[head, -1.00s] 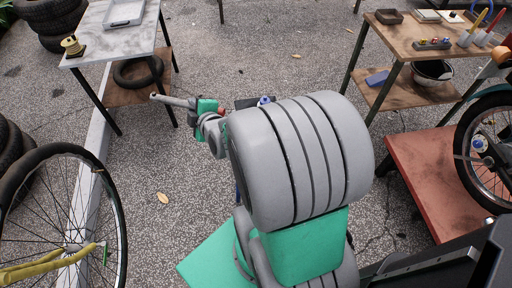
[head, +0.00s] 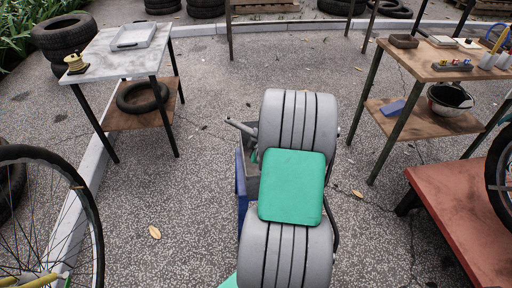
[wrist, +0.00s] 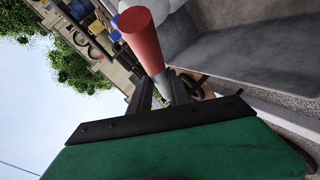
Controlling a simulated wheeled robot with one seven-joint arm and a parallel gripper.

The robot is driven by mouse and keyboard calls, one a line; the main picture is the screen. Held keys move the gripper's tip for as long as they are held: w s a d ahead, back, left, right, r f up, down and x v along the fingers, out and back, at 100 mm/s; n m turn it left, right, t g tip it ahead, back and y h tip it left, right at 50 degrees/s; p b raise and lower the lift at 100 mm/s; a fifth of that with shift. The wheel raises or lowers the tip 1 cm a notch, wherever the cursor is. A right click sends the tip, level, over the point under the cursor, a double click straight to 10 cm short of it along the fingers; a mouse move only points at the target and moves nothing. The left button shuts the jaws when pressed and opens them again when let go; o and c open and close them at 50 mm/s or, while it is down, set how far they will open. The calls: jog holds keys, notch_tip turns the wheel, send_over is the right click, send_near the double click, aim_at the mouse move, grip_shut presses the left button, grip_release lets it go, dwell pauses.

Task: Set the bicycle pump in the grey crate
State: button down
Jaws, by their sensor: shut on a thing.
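My gripper (wrist: 163,92) is shut on the bicycle pump, whose red end (wrist: 145,38) sticks up between the fingers in the wrist view.
A table with a white tray (head: 136,36) is at left, and a wooden table (head: 430,60) at right. A red platform (head: 455,220) and a bicycle wheel (head: 40,220) flank the front. Open paving lies between the tables.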

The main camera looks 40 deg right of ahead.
jog(key=shift+w+d+f, duration=0.25)
jog(key=shift+w+f, duration=0.15)
jog(key=shift+f, duration=0.1)
jog(key=shift+w+d+f, duration=0.25)
jog(key=shift+w+f, duration=0.1)
jog(key=shift+f, duration=0.15)
notch_tip(320, 180, down, 4)
jog(key=shift+w+d+r+b, duration=0.15)
jog(key=shift+r+b, duration=0.05)
jog(key=shift+b, duration=0.55)
jog(key=c, duration=1.2)
grip_release()
jog(key=shift+r, duration=0.1)
